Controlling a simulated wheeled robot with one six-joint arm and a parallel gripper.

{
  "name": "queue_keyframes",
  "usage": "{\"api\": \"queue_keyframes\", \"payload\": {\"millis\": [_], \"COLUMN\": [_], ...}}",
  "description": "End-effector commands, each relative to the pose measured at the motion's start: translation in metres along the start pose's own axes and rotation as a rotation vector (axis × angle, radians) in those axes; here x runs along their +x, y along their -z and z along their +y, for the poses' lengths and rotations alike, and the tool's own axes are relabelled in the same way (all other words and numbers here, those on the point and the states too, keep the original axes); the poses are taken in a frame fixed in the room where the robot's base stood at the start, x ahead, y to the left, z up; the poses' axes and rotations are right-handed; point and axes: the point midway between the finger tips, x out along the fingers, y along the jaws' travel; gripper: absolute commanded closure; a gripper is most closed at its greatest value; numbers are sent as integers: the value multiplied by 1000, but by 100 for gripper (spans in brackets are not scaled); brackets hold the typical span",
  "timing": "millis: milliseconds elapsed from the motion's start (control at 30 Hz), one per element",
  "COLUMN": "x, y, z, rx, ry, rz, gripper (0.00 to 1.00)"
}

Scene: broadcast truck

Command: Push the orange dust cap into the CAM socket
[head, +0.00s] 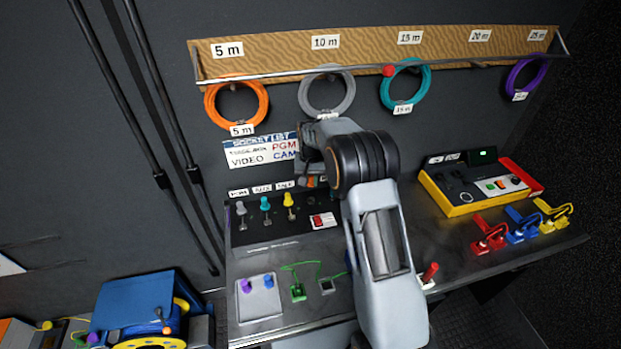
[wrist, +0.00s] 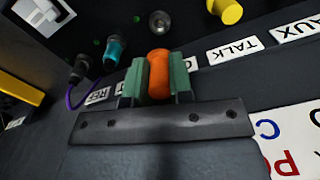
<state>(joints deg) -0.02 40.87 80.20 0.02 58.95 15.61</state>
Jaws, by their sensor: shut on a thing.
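My gripper (head: 309,180) is at the dark socket panel in the head view, partly hidden by my arm. In the wrist view its green fingers (wrist: 158,78) are shut on the orange dust cap (wrist: 158,70). A bare round metal socket (wrist: 159,22) shows just beyond the cap, apart from it in the picture. It sits between a yellow plug (wrist: 226,11) and a teal plug (wrist: 116,49). The label nearest this socket is mostly hidden by the gripper, so I cannot read whether it says CAM.
The panel (head: 268,232) also holds grey, teal and yellow plugs at its left. A "SOCKET LIST" sign (head: 262,151) is above. Coiled cables, including an orange one (head: 236,104), hang from a rail. A yellow-edged control box (head: 474,187) stands on the right.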

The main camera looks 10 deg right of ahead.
Motion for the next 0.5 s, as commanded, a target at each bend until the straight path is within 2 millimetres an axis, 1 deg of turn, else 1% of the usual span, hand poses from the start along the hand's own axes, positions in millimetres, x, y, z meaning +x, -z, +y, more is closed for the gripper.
{"api": "queue_keyframes", "payload": {"millis": [33,500], "x": [6,44], "y": [0,0], "z": [0,0], "rx": [0,0], "ry": [0,0], "rz": [-1,0], "gripper": [91,91]}}
